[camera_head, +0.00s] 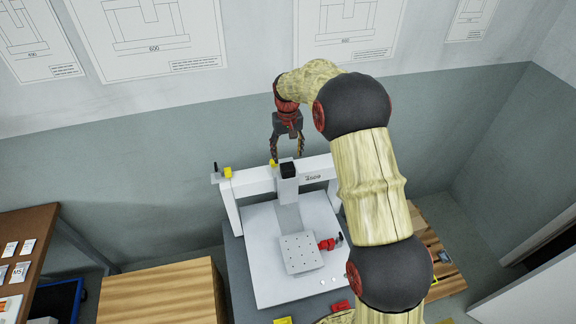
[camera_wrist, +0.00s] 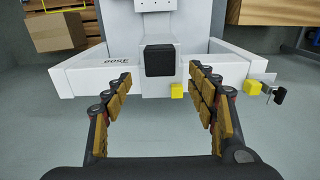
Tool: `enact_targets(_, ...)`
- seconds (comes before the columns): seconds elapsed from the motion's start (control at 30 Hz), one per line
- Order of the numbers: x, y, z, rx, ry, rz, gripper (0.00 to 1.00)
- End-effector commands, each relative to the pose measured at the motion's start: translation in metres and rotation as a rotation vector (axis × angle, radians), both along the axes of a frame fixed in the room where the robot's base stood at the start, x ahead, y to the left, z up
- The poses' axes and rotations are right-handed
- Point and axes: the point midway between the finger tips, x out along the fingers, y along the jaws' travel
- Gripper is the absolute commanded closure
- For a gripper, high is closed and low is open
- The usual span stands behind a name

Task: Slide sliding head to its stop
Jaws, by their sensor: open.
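The sliding head (camera_head: 288,184) is a white block with a black cap (camera_head: 288,169), on the white crossbeam (camera_head: 256,186) of the gantry. A yellow block (camera_head: 273,163) sits beside the cap. In the wrist view the black cap (camera_wrist: 160,60) and the yellow block (camera_wrist: 177,90) lie ahead, between the finger lines. A second yellow block (camera_head: 228,172) with a dark-tipped pin is at the beam's left end; it also shows in the wrist view (camera_wrist: 253,87). My gripper (camera_head: 287,158) is open and empty, behind and above the beam, fingers pointing down. Contact with the head is not visible.
Below the beam stands a white base plate (camera_head: 262,265) with a perforated block (camera_head: 301,252) and a red-and-black clamp (camera_head: 327,244). A wooden box (camera_head: 160,294) is at front left, a brown shelf (camera_head: 38,235) at far left. The wall (camera_head: 150,180) is close behind my gripper.

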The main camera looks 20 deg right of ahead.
Motion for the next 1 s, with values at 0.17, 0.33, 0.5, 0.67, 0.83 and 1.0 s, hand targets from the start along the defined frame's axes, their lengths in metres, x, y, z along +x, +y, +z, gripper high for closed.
enact_targets(0.17, -0.004, 0.000, -0.025, 0.000, 0.013, 0.000, 0.42)
enact_targets(0.33, -0.004, 0.000, -0.052, 0.000, 0.011, 0.000, 0.42)
enact_targets(0.5, -0.004, 0.000, -0.071, 0.000, 0.011, 0.000, 0.42)
enact_targets(0.67, -0.004, 0.000, -0.077, 0.000, 0.010, 0.000, 0.42)
enact_targets(0.83, -0.004, 0.000, -0.078, 0.000, 0.010, 0.000, 0.42)
enact_targets(1.0, -0.004, 0.000, -0.078, 0.000, 0.010, 0.000, 0.48)
